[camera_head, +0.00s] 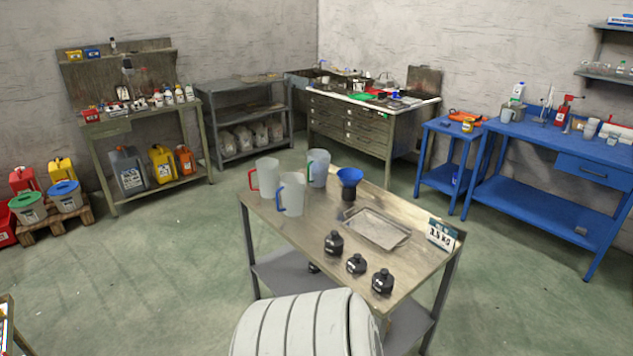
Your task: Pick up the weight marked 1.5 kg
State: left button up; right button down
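Three black weights stand on the near part of the wooden-topped table (300,232): a left one (334,244), a middle one (356,264) and a right one (382,282). Each has a knob on top and a pale mark on its front, too small to read. A card (440,235) at the table's right end seems to read 1.5 KG. Neither of my grippers is in view.
The table also holds a metal tray (377,228), a blue funnel on a dark holder (349,177), and jugs with red (268,178), blue (292,194) and green (318,168) handles. A white ribbed shape covers the bottom middle. Open floor lies left of the table.

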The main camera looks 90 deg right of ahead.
aim_at(334, 243)
jog(key=z, duration=2.9)
jog(key=i+l+u, duration=0.7)
jog(key=l+u, duration=0.15)
jog(key=i+l+u, duration=0.25)
jog(key=l, duration=0.3)
jog(key=k+j, duration=0.05)
jog(key=k, duration=0.05)
